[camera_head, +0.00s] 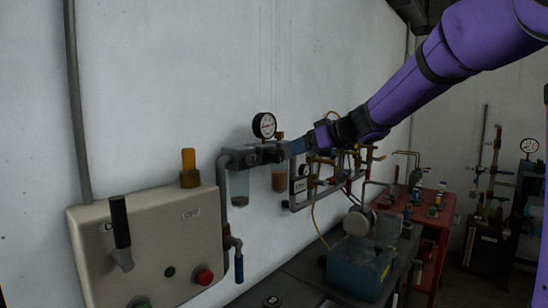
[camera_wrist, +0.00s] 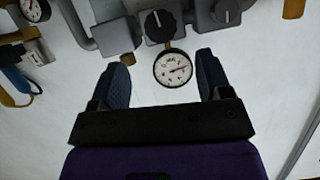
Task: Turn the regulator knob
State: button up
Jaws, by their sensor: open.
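A black knob with a white mark (camera_wrist: 160,26) sits on a grey regulator block in the wrist view, just beyond my fingertips. The knob is hard to make out there.
A beige control box (camera_head: 150,245) with a black lever is at the left. Pipework and small gauges line the wall; a blue container (camera_head: 358,270) stands on the bench below.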

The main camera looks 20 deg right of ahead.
aim_at(280, 156)
jog(key=x, duration=0.9)
jog(key=shift+w+a+f, duration=0.15)
jog(key=shift+w, duration=0.05)
jog(key=shift+c, duration=0.2)
jog(key=c, duration=0.9)
